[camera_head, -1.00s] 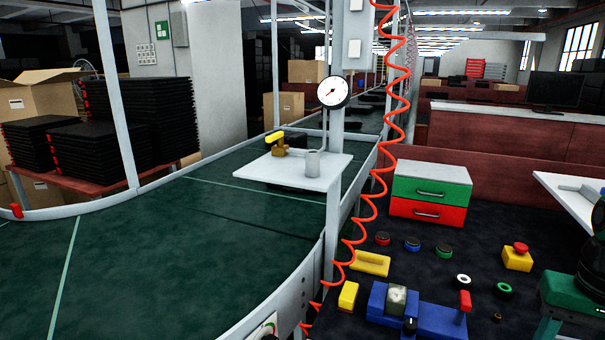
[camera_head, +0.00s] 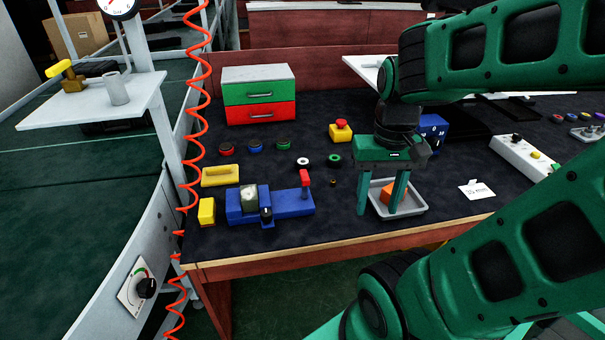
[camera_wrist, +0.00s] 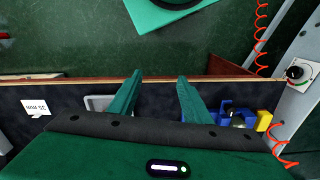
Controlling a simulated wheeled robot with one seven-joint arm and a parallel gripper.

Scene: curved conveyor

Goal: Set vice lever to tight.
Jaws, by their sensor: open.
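The blue vice (camera_head: 285,205) lies on the dark bench top near its front edge, with a grey-white block (camera_head: 249,197) at its left part. A red-topped lever (camera_head: 304,179) stands upright at its right end. A black knob (camera_head: 266,214) is on its front side. My gripper (camera_head: 378,211) points down to the right of the vice, apart from it, over a grey tray. Its fingers are spread and empty. In the wrist view, the vice (camera_wrist: 228,108) shows right of my fingers (camera_wrist: 160,77), partly hidden by one; the lever is not clear there.
The grey tray (camera_head: 412,210) holds an orange block (camera_head: 391,192). Yellow blocks (camera_head: 207,211) stand left of the vice. A red coiled hose (camera_head: 194,130) hangs at the left beside the conveyor. Drawers (camera_head: 259,97) and a red button box (camera_head: 340,132) stand behind.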

